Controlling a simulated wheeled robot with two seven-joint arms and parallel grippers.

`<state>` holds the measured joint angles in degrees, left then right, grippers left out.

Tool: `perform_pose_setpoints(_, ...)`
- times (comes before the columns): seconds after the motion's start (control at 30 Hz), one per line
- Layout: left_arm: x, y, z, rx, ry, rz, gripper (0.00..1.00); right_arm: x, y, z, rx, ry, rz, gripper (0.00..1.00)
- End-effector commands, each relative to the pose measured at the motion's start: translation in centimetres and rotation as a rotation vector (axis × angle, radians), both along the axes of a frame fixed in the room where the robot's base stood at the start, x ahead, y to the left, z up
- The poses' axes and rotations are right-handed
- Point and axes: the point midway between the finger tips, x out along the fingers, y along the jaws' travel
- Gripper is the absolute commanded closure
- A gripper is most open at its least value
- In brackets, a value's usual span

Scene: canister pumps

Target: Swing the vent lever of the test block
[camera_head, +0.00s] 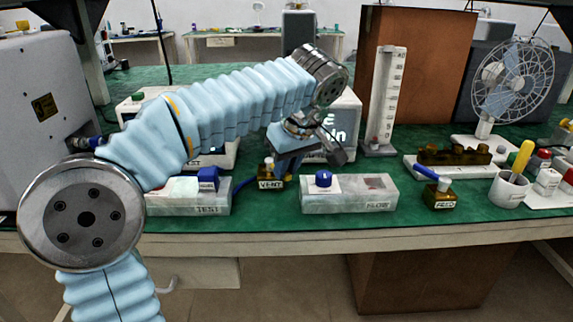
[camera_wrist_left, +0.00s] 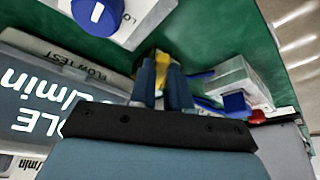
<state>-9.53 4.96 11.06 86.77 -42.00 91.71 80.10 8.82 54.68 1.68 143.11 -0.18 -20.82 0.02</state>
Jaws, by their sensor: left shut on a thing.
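The vent valve (camera_head: 271,184), a small brass-coloured block with a VENT label, stands at the table's front between the TEST block (camera_head: 212,210) and the FLOW block (camera_head: 349,203). A blue lever arm (camera_head: 243,185) reaches left from it. My left gripper (camera_head: 279,172) comes down over the valve from above right, and its fingers are shut at the vent lever. In the left wrist view a yellow part (camera_wrist_left: 162,62) shows between and beyond the fingers (camera_wrist_left: 164,85). The fingers hide the exact grip. My right gripper is out of view.
The TEST block carries a blue knob (camera_head: 208,178), and the FLOW block has another (camera_head: 323,178). On the right are the feed valve (camera_head: 439,197), a white cup (camera_head: 508,190) and a fan (camera_head: 512,80). A clear scale column (camera_head: 384,100) stands behind. Green tabletop is free right of FLOW.

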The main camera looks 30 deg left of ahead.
Motion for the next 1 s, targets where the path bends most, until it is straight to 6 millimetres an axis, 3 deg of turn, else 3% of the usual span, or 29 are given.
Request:
perform_pose_setpoints(0.57,-0.4,0.2,-0.1,0.001,0.001,-0.058,1.00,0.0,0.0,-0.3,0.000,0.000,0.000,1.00)
perform_pose_setpoints(1.0,-2.1,1.8,-0.1,0.000,-0.002,-0.398,1.00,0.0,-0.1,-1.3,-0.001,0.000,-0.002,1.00)
